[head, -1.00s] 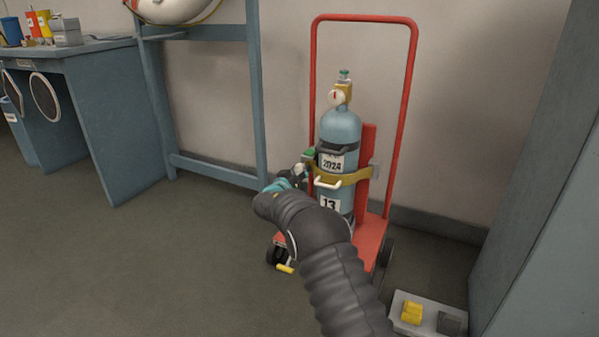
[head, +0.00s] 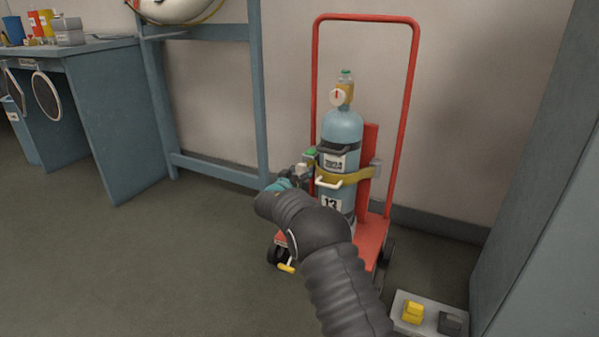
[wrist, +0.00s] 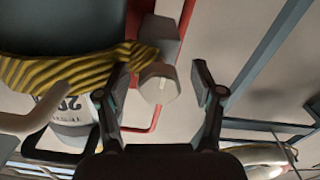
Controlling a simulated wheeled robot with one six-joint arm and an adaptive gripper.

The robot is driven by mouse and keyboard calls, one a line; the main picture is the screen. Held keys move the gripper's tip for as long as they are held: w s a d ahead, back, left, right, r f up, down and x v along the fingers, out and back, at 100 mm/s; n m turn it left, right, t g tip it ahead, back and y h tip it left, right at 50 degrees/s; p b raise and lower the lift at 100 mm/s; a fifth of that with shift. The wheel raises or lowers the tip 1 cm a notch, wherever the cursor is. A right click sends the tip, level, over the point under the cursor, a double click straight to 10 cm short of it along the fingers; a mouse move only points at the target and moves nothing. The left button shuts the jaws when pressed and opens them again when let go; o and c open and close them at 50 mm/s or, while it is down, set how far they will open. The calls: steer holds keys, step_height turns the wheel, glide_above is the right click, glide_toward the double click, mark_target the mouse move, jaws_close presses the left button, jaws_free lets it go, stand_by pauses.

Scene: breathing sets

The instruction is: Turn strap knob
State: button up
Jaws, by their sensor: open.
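A blue gas cylinder (head: 342,128) stands upright on a red trolley, with a yellow strap (head: 350,178) around it. In the wrist view the strap shows yellow and black stripes (wrist: 75,68). A pale grey faceted knob (wrist: 158,86) sits beside the strap's end. My gripper (wrist: 158,69) is open, with one finger on each side of the knob and a visible gap on both sides. I cannot tell how deep the knob lies between the fingers. In the head view my gripper (head: 297,174) is at the cylinder's left side, small and partly hidden by my arm.
The red trolley (head: 414,100) stands near the wall. A pale handle (wrist: 35,115) curves left of my gripper in the wrist view. A blue frame (head: 256,90) and bench (head: 110,120) stand to the left. A grey box with a yellow block (head: 413,311) lies at lower right.

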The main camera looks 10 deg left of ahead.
steer(key=v, duration=0.8)
stand_by(0.4)
